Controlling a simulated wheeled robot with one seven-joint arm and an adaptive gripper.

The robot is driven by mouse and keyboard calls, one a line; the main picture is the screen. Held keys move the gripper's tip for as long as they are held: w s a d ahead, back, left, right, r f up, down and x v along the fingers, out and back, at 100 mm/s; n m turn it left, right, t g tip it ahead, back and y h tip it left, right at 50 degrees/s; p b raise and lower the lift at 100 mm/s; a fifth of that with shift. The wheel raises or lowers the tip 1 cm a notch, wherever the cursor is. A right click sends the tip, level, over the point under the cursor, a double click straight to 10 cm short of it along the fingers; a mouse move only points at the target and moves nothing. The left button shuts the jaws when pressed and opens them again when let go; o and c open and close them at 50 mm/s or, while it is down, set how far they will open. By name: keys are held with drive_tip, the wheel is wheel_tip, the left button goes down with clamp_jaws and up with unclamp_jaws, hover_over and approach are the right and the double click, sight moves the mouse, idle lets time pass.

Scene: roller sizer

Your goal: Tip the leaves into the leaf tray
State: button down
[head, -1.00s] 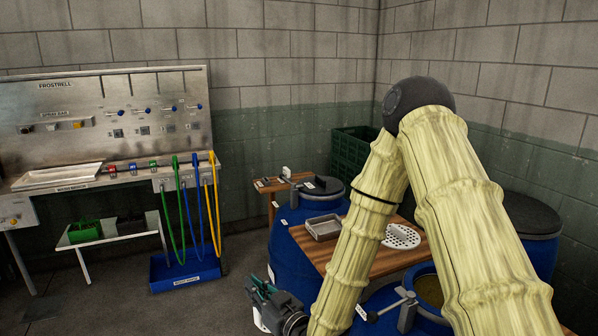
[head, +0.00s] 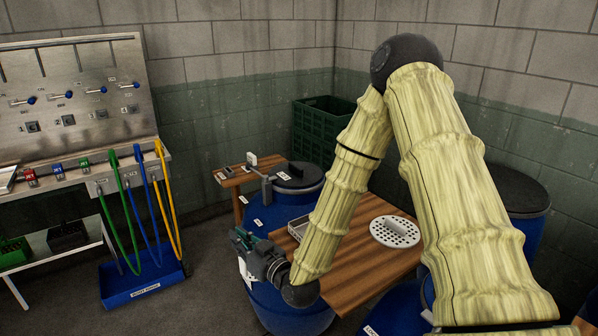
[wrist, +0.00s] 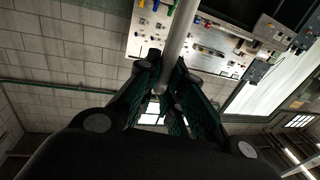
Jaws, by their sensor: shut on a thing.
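My gripper (head: 246,246) is at the left edge of the wooden tabletop, beside a blue barrel. In the wrist view its fingers (wrist: 165,95) are shut on a grey rod (wrist: 178,35), which runs up out of the picture. The rod's far end is out of sight, and I cannot see any leaves. A shallow metal tray (head: 297,226) sits on the tabletop just right of my gripper, partly hidden by my arm. I cannot read a label that marks it as the leaf tray. A white piece (head: 246,274) shows below my gripper; I cannot tell what it is.
A perforated white disc (head: 395,231) lies on the wooden tabletop (head: 350,272). Behind stand a lidded blue barrel (head: 268,214), a small wooden shelf (head: 229,178) and a green crate (head: 312,133). The blue boot rinse tray (head: 146,285) with hoses is at left. Floor between is clear.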

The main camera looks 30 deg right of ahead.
drive_tip(key=w+d+r+m+h+p, duration=0.1)
drive_tip(key=w+d+r+h+p, duration=0.25)
drive_tip(key=d, duration=0.85)
drive_tip(key=w+d+r+m+p, duration=0.1)
drive_tip(key=w+d+r+p, duration=0.25)
drive_tip(key=w+d, duration=0.6)
drive_tip(key=s+d+f+m+b, duration=0.1)
drive_tip(key=d+f+m+b, duration=0.2)
drive_tip(key=d+m+b, duration=0.3)
drive_tip(key=d+f+m+b, duration=0.4)
drive_tip(key=d+m+b, duration=0.2)
drive_tip(key=d, duration=0.5)
drive_tip(key=shift+s+d+m+t, duration=0.2)
drive_tip(key=shift+s+m+t, duration=0.15)
drive_tip(key=shift+m, duration=0.75)
idle(0.7)
drive_tip(key=shift+d+f+b, duration=0.2)
drive_tip(key=shift+b, duration=0.3)
drive_tip(key=shift+d+f+m+b, duration=0.2)
drive_tip(key=shift+f+m+b, duration=0.1)
drive_tip(key=shift+m+b, duration=0.2)
drive_tip(key=shift+d+f+m+b, duration=0.4)
drive_tip(key=shift+f+m+b, duration=0.1)
drive_tip(key=shift+b, duration=0.65)
